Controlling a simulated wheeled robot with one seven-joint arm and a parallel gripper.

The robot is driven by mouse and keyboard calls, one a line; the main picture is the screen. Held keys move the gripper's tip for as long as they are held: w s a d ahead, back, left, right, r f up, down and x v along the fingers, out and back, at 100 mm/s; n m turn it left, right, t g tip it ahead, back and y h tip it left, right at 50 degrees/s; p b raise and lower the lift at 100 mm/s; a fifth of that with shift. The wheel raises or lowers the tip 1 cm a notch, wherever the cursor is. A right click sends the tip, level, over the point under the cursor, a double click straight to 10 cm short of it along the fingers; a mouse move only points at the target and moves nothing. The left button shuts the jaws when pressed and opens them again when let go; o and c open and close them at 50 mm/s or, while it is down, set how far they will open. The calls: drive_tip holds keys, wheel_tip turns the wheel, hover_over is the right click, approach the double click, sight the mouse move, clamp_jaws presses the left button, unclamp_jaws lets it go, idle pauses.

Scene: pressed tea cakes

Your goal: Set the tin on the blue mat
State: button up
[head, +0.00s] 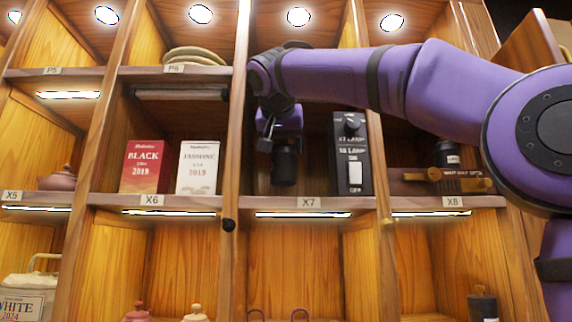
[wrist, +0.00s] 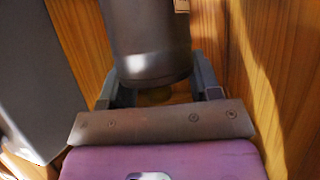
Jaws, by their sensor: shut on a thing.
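My gripper (head: 283,150) is inside the compartment labelled X7, reaching in from above right. In the wrist view, its two fingers (wrist: 157,82) are shut on a dark cylindrical tin (wrist: 150,45), one on each side. In the head view, the tin (head: 284,172) shows as a dark shape at the gripper's end, above the X7 shelf. I cannot tell whether it touches the shelf. A pale label edge shows at the top of the tin in the wrist view. No blue mat shows in either view.
A black box (head: 351,153) stands just right of the tin. A wooden divider (head: 238,150) is to the left, with a red box (head: 143,166) and a white box (head: 198,167) beyond it in X6. Another dark tin (head: 447,153) stands in X8 near wooden pieces.

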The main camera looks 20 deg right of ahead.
sight(286, 162)
drive_tip(key=shift+w+d+f, duration=0.35)
drive_tip(key=shift+w+f, duration=0.25)
drive_tip(key=shift+f, duration=0.25)
drive_tip(key=shift+w+d+f, duration=0.3)
drive_tip(key=shift+w+f, duration=0.25)
drive_tip(key=shift+f, duration=0.3)
drive_tip(key=shift+f, duration=0.15)
drive_tip(key=o, duration=1.3)
drive_tip(key=shift+s+r, duration=0.1)
drive_tip(key=shift+r, duration=0.1)
drive_tip(key=v, duration=1.1)
drive_tip(key=shift+s+a, duration=0.25)
drive_tip(key=shift+s, duration=0.05)
drive_tip(key=shift+r, duration=0.15)
